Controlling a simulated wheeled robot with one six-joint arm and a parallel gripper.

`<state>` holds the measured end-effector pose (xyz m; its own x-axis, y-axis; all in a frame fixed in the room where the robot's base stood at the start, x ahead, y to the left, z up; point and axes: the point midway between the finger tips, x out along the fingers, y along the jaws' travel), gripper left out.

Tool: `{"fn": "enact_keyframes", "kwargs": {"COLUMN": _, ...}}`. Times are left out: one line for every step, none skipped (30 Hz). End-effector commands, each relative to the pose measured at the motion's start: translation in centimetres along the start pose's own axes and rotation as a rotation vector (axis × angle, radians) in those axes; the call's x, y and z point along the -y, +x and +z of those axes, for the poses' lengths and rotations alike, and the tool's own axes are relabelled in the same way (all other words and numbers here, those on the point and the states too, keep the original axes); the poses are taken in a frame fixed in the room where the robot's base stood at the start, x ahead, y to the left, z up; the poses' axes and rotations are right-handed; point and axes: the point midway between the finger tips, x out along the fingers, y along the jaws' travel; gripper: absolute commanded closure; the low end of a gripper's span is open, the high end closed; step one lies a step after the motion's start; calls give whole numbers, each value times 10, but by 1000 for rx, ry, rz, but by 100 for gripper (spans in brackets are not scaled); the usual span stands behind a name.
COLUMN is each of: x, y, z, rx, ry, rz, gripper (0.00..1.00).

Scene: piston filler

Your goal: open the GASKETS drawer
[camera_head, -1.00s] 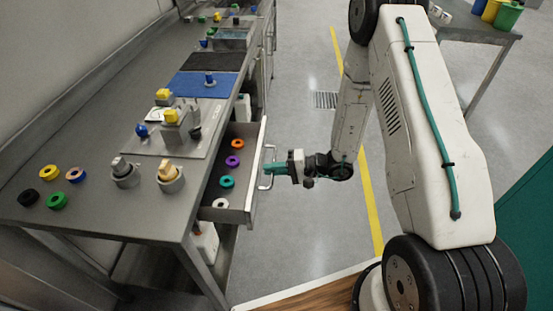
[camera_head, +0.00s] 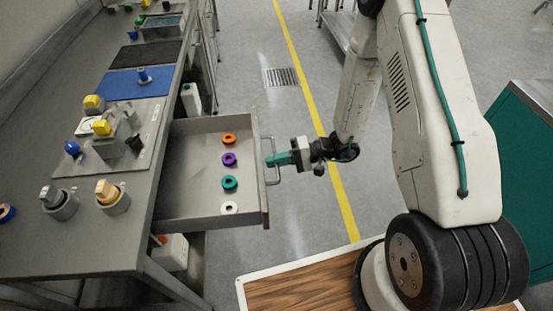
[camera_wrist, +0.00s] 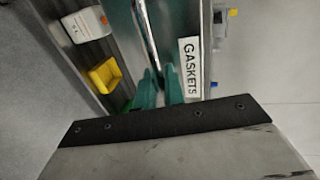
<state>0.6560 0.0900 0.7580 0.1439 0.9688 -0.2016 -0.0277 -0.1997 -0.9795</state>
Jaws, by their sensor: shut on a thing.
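The GASKETS drawer (camera_head: 185,205) is pulled well out from under the workbench in the head view. Inside it lie an orange ring (camera_head: 229,139), a purple ring (camera_head: 229,159), a teal ring (camera_head: 229,182) and a white ring (camera_head: 229,207). My gripper (camera_head: 273,160), with teal fingers, is shut on the drawer's bar handle (camera_head: 269,175). In the wrist view the teal fingers (camera_wrist: 160,88) close around the handle bar beside the white GASKETS label (camera_wrist: 190,68).
The workbench top (camera_head: 110,227) carries knobs, yellow-topped parts and a blue mat (camera_head: 120,84). A white container (camera_head: 170,252) stands below the drawer. A teal cabinet (camera_head: 525,150) stands at the right.

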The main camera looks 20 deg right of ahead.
Motion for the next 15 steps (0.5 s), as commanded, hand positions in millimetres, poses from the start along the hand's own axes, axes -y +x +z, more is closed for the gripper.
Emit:
{"fn": "enact_keyframes", "kwargs": {"x": -1, "y": 0, "z": 2, "rx": 5, "ry": 3, "rz": 1, "gripper": 100}}
{"fn": "enact_keyframes", "kwargs": {"x": -1, "y": 0, "z": 2, "rx": 5, "ry": 3, "rz": 1, "gripper": 100}}
{"fn": "enact_keyframes", "kwargs": {"x": -1, "y": 0, "z": 2, "rx": 5, "ry": 3, "rz": 1, "gripper": 100}}
{"fn": "enact_keyframes", "kwargs": {"x": -1, "y": 0, "z": 2, "rx": 5, "ry": 3, "rz": 1, "gripper": 100}}
{"fn": "enact_keyframes", "kwargs": {"x": -1, "y": 0, "z": 2, "rx": 5, "ry": 3, "rz": 1, "gripper": 100}}
{"fn": "enact_keyframes", "kwargs": {"x": -1, "y": 0, "z": 2, "rx": 5, "ry": 3, "rz": 1, "gripper": 100}}
{"fn": "enact_keyframes", "kwargs": {"x": -1, "y": 0, "z": 2, "rx": 5, "ry": 3, "rz": 2, "gripper": 87}}
{"fn": "enact_keyframes", "kwargs": {"x": -1, "y": 0, "z": 2, "rx": 4, "ry": 3, "rz": 1, "gripper": 78}}
{"fn": "enact_keyframes", "kwargs": {"x": -1, "y": -1, "z": 2, "rx": 3, "ry": 3, "rz": 1, "gripper": 72}}
{"fn": "enact_keyframes", "kwargs": {"x": -1, "y": -1, "z": 2, "rx": 2, "ry": 3, "rz": 1, "gripper": 72}}
{"fn": "enact_keyframes", "kwargs": {"x": -1, "y": -1, "z": 1, "rx": 2, "ry": 3, "rz": 1, "gripper": 72}}
{"fn": "enact_keyframes", "kwargs": {"x": -1, "y": -1, "z": 1, "rx": 2, "ry": 3, "rz": 1, "gripper": 72}}
{"fn": "enact_keyframes", "kwargs": {"x": -1, "y": -1, "z": 1, "rx": 1, "ry": 2, "rz": 1, "gripper": 72}}
{"fn": "enact_keyframes", "kwargs": {"x": -1, "y": -1, "z": 1, "rx": 1, "ry": 2, "rz": 1, "gripper": 72}}
{"fn": "enact_keyframes", "kwargs": {"x": -1, "y": -1, "z": 1, "rx": 1, "ry": 2, "rz": 1, "gripper": 72}}
